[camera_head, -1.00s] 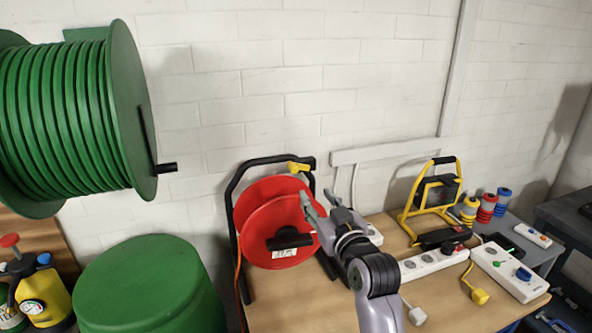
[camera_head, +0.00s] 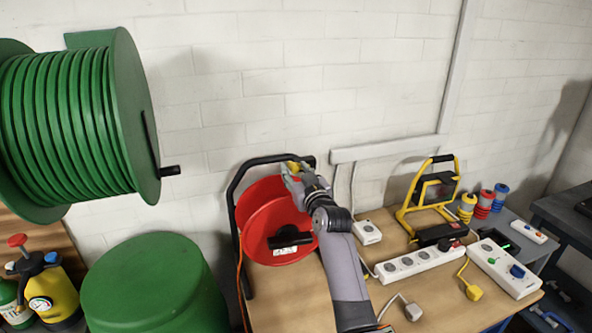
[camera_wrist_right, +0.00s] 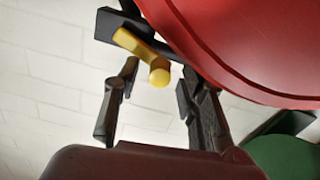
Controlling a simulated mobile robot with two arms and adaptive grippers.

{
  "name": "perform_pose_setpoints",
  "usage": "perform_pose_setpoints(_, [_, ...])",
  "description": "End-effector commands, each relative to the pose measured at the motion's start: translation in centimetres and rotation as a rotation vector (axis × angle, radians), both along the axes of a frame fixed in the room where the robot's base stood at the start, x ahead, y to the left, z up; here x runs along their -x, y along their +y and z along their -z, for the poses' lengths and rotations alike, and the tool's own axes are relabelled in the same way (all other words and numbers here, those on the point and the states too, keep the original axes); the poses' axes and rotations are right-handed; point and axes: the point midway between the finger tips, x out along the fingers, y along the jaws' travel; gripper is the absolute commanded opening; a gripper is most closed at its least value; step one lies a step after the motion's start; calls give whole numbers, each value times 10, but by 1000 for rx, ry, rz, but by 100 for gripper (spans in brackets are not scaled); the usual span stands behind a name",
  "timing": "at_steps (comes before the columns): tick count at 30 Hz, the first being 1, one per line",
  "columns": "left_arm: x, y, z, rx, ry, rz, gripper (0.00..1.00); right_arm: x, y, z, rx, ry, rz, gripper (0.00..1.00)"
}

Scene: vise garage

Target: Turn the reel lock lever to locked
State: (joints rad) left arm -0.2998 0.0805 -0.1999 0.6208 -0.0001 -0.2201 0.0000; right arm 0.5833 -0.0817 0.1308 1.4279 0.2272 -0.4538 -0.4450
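The red cable reel (camera_head: 268,215) stands in a black tube frame on the wooden bench against the wall. A yellow lock lever (camera_head: 293,165) sits at the top right of the frame, partly hidden by my gripper. In the right wrist view the lever (camera_wrist_right: 143,47) shows a round yellow end, ahead of and between my fingertips. My right gripper (camera_head: 292,178) is at the lever; in the wrist view its fingers (camera_wrist_right: 155,95) are spread apart with a gap between them. I cannot tell whether a finger touches the lever. My left gripper is not in view.
A large green hose reel (camera_head: 145,110) hangs at the left, above a green drum (camera_head: 150,285). A yellow work lamp (camera_head: 405,210), power strips (camera_head: 420,262) and a white socket box (camera_head: 367,232) lie right of my arm. A yellow sprayer (camera_head: 55,290) stands at the lower left.

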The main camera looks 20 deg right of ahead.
Motion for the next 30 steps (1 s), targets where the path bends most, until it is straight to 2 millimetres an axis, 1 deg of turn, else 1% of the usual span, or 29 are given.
perform_pose_setpoints(8, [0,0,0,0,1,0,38,-1,0,0,0,1,0,38])
perform_pose_setpoints(25, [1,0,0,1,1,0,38,-1,0,0,0,1,0,0])
perform_pose_setpoints(30, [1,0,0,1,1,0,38,-1,0,0,0,1,0,0])
